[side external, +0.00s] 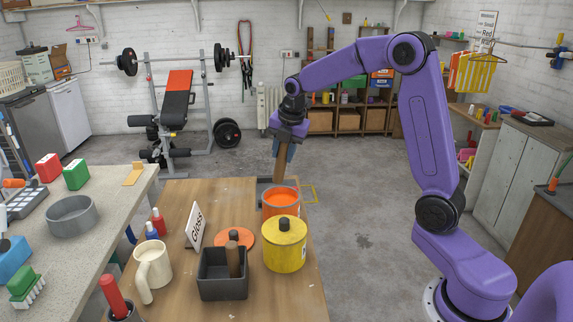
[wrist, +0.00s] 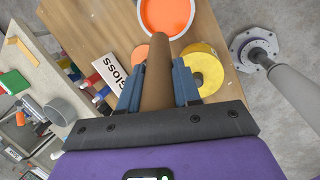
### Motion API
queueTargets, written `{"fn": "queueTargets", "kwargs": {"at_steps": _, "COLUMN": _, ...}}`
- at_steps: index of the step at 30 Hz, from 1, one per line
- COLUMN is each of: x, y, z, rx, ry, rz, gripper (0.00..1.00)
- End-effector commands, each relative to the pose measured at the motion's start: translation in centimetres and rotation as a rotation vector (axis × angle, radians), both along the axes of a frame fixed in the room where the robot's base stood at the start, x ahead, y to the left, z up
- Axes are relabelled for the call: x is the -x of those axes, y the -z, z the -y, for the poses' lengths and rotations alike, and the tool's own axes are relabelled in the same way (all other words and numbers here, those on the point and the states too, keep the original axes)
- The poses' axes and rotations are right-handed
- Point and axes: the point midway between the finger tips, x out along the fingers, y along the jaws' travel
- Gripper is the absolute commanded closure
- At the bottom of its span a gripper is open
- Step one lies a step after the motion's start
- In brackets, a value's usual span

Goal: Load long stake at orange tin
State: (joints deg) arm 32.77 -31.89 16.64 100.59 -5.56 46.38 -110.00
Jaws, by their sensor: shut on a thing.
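My gripper (side external: 284,151) points down over the far end of the wooden table in the side view. Its blue fingers are shut on a long brown wooden stake (side external: 278,165), which hangs roughly upright. The stake also shows between the fingers in the wrist view (wrist: 157,82). The orange tin (side external: 270,212) stands open on the table just below, with orange inside. The stake's lower end appears close to the tin's far rim, but I cannot tell whether it is over the opening. In the wrist view the tin (wrist: 167,34) has a pale rim and lies ahead of the stake.
A yellow lidded tin (side external: 285,250) stands close in front of the orange tin. A dark square box (side external: 222,290) holds a shorter wooden piece. An orange disc (side external: 245,240), a "Gloss" sign (side external: 194,226) and a cream mug (side external: 155,265) stand nearby. A dark tray (side external: 263,184) lies behind the tin.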

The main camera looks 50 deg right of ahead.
Motion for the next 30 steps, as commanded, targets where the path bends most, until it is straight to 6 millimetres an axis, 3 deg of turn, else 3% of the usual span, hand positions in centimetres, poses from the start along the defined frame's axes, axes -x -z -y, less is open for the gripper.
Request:
{"fn": "queueTargets", "kwargs": {"at_steps": 6, "x": -2.3, "y": 0.6, "z": 4.2, "rx": 0.007, "ry": 0.007, "rz": 0.028, "gripper": 0.98}}
{"fn": "queueTargets", "kwargs": {"at_steps": 16, "x": -2.2, "y": 5.7, "z": 4.0, "rx": 0.012, "ry": 0.002, "rz": 0.044, "gripper": 0.98}}
{"fn": "queueTargets", "kwargs": {"at_steps": 30, "x": -2.2, "y": 9.2, "z": 4.0, "rx": 0.013, "ry": 0.003, "rz": 0.049, "gripper": 0.98}}
